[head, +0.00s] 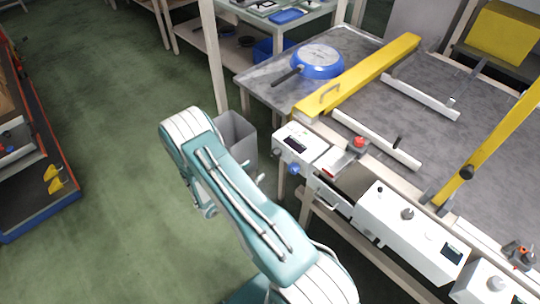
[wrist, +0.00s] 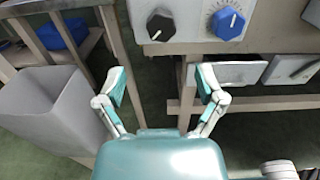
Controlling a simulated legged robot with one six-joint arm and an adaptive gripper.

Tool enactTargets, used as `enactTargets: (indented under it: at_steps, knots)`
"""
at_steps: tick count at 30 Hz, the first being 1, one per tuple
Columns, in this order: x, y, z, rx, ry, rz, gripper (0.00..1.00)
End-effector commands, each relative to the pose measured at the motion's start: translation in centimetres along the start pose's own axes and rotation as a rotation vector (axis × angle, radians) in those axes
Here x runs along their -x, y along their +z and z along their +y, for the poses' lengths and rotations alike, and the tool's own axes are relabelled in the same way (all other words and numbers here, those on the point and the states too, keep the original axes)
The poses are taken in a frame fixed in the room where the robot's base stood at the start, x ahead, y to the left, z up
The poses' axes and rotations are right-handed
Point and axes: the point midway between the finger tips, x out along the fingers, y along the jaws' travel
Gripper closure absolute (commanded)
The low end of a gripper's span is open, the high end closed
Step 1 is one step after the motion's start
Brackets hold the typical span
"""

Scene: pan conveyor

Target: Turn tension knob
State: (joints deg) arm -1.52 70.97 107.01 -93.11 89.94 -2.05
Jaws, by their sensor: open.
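In the wrist view, a white control box (wrist: 190,42) has two knobs on its front, a black knob (wrist: 160,24) with a white pointer line and a blue knob (wrist: 228,23) with a white pointer and a printed scale around it. No readable label tells which is the tension knob. The blue knob also shows in the head view (head: 294,169), low on the box at the conveyor's near corner. My gripper (wrist: 161,84) is open and empty, below and apart from both knobs. In the head view my arm mostly hides the gripper.
A grey bin (wrist: 45,108) stands at the left in the wrist view. A blue pan (head: 318,62) lies on the grey conveyor top (head: 262,78) beside a yellow bar (head: 365,72). More white control boxes (head: 402,232) line the front edge. Green floor is open to the left.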

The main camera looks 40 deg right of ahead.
Motion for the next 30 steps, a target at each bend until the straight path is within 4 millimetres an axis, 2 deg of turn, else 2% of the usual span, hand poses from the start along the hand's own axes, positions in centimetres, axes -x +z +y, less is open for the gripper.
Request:
enactTargets:
  at_steps: [9, 15, 19, 27, 29, 30]
  knots:
    - [-6.0, 0.0, -0.1, -0.002, -0.007, 0.001, 0.12]
    - [-8.7, 0.0, -0.1, -0.002, -0.004, 0.0, 0.12]
    - [-9.5, 0.0, -0.1, -0.001, -0.003, 0.0, 0.12]
    - [-9.6, 0.0, -0.1, -0.001, -0.002, 0.001, 0.12]
    - [-9.6, 0.0, -0.1, -0.001, -0.002, 0.001, 0.39]
    - [-9.6, 0.0, -0.1, -0.001, -0.002, 0.001, 0.57]
